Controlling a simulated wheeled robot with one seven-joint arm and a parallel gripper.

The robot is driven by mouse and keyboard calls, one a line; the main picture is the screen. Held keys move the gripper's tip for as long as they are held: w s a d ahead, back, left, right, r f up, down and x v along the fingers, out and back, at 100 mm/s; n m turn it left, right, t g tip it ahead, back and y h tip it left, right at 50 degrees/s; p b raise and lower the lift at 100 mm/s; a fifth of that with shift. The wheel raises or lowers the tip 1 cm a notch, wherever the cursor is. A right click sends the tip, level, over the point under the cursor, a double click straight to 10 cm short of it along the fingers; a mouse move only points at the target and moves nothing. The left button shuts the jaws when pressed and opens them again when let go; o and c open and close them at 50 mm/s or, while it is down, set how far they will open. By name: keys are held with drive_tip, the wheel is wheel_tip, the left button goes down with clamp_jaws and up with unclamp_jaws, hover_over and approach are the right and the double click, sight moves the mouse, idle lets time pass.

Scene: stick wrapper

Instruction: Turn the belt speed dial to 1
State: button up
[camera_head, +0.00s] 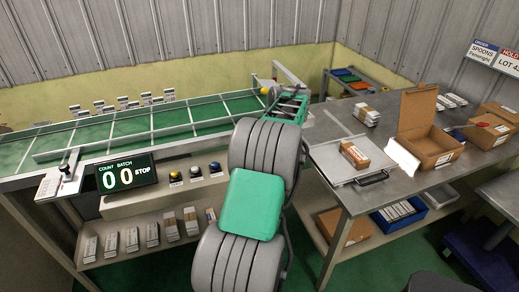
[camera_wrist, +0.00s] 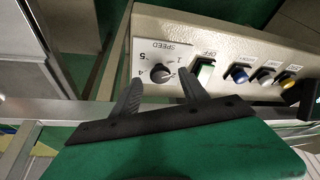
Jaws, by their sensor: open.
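The belt speed dial (camera_wrist: 160,73) is a dark round knob on a white SPEED plate (camera_wrist: 150,48) on the beige control panel, seen upside down in the wrist view. The numbers 1, 2, 4 and 5 show around it; its pointer setting is too small to read surely. My gripper (camera_wrist: 160,76) is open, one finger on each side of the dial in the picture. Whether the fingers touch the knob I cannot tell. In the head view my arm covers the dial and gripper.
An OFF switch (camera_wrist: 204,73) with a green part sits right beside the dial, then a blue button (camera_wrist: 240,74) and others. The display (camera_head: 128,173) reads 0, 0 and STOP. A green conveyor (camera_head: 120,130) runs behind; a metal table (camera_head: 375,125) with boxes stands at right.

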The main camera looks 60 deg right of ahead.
drive_tip(key=d+v, duration=0.1)
drive_tip(key=v, duration=0.5)
drive_tip(key=shift+s+a+r, duration=0.2)
drive_tip(key=shift+a+r, duration=0.2)
drive_tip(key=shift+a, duration=0.15)
